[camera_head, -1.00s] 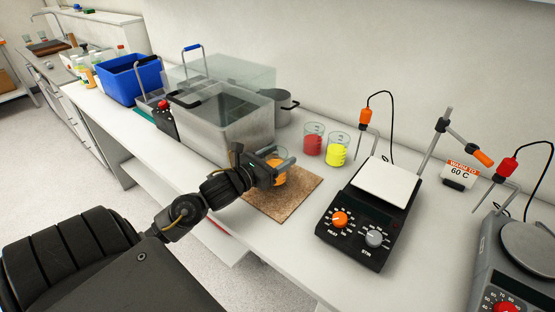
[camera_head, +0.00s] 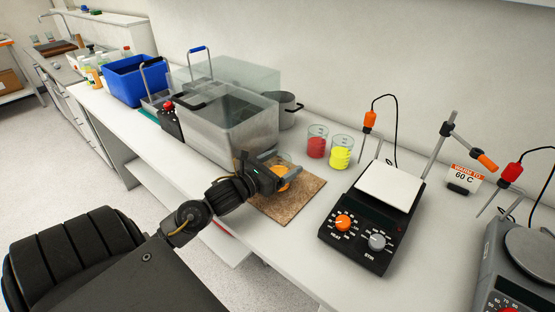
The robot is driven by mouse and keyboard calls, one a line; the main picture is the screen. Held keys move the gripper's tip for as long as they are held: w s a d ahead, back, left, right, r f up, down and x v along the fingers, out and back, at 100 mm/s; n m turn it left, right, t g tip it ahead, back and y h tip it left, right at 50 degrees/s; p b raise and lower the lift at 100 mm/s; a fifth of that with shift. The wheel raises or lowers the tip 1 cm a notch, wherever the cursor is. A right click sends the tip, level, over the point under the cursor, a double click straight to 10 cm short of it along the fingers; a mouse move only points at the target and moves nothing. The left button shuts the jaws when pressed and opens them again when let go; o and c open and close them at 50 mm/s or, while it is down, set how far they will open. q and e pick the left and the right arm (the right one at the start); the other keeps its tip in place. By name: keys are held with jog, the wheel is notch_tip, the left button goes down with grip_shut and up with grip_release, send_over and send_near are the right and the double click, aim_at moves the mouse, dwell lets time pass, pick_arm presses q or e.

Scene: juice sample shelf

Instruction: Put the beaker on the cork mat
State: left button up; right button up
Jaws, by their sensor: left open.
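A glass beaker with orange liquid (camera_head: 281,184) stands on the brown cork mat (camera_head: 291,208), near the mat's back part. It looks upright, but part of it is hidden by my gripper. My left gripper (camera_head: 281,171) is open at the beaker, with its jaws around or just beside the upper part of the glass. I cannot tell whether they touch it. My right gripper is not in view.
Beakers of red liquid (camera_head: 316,147) and yellow liquid (camera_head: 341,157) stand behind the mat. A black hotplate stirrer (camera_head: 358,231) stands to the right. A large clear tank (camera_head: 233,133) stands close on the left. Bare bench lies in front of the mat.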

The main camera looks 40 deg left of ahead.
pick_arm(q)
jog(key=shift+s+r, duration=0.1)
jog(key=s+b, duration=0.1)
jog(key=s, duration=0.2)
jog(key=s+a+b, duration=0.1)
jog(key=s, duration=0.7)
jog(key=shift+a+b, duration=0.2)
jog(key=shift+b, duration=0.2)
jog(key=shift+s, duration=0.35)
